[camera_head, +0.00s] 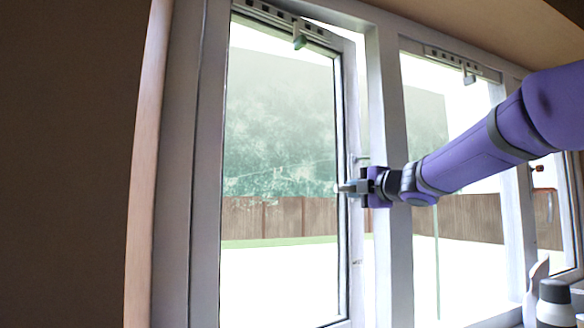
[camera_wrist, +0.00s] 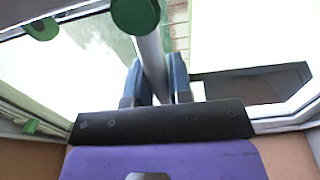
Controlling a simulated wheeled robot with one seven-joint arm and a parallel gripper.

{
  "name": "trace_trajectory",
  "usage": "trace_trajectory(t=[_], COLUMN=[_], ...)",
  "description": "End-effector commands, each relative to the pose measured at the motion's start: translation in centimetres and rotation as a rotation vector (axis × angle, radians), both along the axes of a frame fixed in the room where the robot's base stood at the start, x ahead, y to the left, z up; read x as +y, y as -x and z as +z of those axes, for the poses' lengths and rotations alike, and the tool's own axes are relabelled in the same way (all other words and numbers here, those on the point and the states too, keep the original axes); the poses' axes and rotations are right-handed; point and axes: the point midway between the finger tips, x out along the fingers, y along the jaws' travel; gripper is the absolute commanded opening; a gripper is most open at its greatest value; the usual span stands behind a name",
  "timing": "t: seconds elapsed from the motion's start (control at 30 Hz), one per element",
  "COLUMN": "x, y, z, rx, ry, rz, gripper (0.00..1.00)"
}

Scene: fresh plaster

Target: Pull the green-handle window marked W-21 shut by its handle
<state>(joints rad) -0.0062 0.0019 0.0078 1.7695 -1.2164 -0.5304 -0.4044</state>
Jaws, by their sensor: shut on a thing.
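The window sash (camera_head: 346,110) on the left in the head view is a white-grey frame with a clear pane. It appears to stand a little ajar, with a bright gap along its right side. My gripper (camera_head: 352,187) is at the sash's right edge, about mid-height. In the wrist view my gripper (camera_wrist: 157,64) has its two blue-grey fingers on either side of a grey bar, the handle (camera_wrist: 152,55). A green round part (camera_wrist: 135,14) is at the handle's top. The gripper mostly hides the handle in the head view. No W-21 marking is readable.
A fixed post (camera_head: 390,150) stands right of the sash, behind my arm. A second window (camera_head: 450,110) is beyond it, and a further one at far right has a red knob (camera_head: 538,168). A dark-capped bottle (camera_head: 554,302) stands at lower right. A stay (camera_head: 299,40) hangs at the sash top.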

Motion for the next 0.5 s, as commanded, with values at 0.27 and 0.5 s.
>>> trace_trajectory(t=[0.27,0.5], x=[-0.1,-0.2], y=[1.0,1.9], z=[0.1,0.1], rx=[-0.001,-0.002], ry=[0.0,0.001], rz=[-0.023,-0.043], gripper=[0.0,0.0])
